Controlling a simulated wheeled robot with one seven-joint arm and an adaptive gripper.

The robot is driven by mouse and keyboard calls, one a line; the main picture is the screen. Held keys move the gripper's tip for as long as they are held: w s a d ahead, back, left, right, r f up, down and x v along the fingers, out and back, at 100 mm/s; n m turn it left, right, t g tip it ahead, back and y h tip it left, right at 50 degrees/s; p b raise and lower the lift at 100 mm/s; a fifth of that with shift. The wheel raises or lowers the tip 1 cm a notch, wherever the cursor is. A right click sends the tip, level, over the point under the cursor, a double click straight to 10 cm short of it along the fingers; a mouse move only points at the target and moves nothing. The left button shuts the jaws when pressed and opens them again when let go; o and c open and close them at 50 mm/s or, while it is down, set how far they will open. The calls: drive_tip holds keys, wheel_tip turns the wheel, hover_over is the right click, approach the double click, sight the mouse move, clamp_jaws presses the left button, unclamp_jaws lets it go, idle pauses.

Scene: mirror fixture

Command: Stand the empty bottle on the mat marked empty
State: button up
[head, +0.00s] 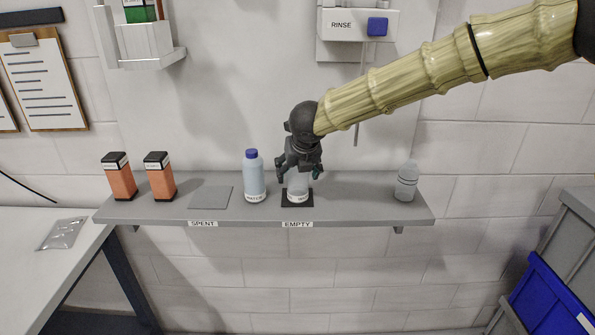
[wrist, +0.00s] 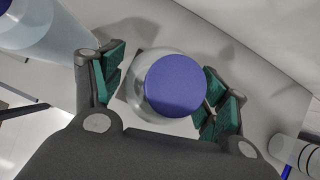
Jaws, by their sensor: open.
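A clear, pale bottle (head: 299,191) with a white label stands upright on the dark mat (head: 287,204) above the EMPTY label on the shelf. In the wrist view its blue cap (wrist: 175,86) sits between my fingers. My gripper (head: 299,176) points down over the bottle, fingers on both sides. It is open, with the green pads apart and a gap at the left pad in the wrist view (wrist: 160,88). The head view hides the bottle's top behind my gripper.
A blue-filled water bottle (head: 254,180) stands close on the left, also in the wrist view (wrist: 38,35). A bare grey mat (head: 210,198) lies above the SPENT label. Two orange cartons (head: 120,180) stand further left. Another clear bottle (head: 406,182) stands at the shelf's (head: 350,205) right end.

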drive_tip(key=b+v, duration=0.2)
drive_tip(key=v, duration=1)
